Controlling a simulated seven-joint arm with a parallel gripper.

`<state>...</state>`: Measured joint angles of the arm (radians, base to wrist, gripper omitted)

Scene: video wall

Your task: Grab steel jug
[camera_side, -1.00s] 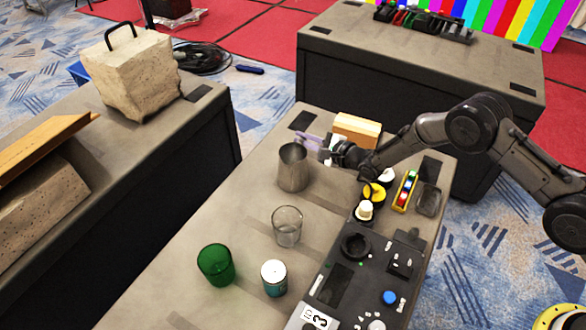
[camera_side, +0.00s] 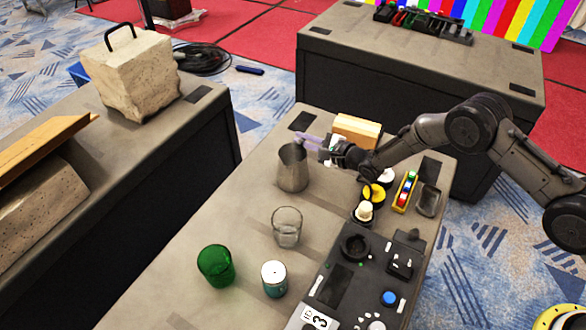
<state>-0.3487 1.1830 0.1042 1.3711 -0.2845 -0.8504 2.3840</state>
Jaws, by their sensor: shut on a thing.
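The steel jug (camera_side: 292,172) stands upright on the near table, toward its far end. My gripper (camera_side: 303,141) comes in from the right at the height of the jug's rim. Its pale purple fingers are at the jug's upper right edge and are shut on the jug there. The far finger and the exact contact are too small to make out.
A clear glass (camera_side: 287,227), a green cup (camera_side: 215,265) and a white-lidded jar (camera_side: 274,278) stand nearer the camera. A wooden block (camera_side: 357,130) lies behind my gripper. A black control panel (camera_side: 345,285) and a yellow tray (camera_side: 404,192) are to the right.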

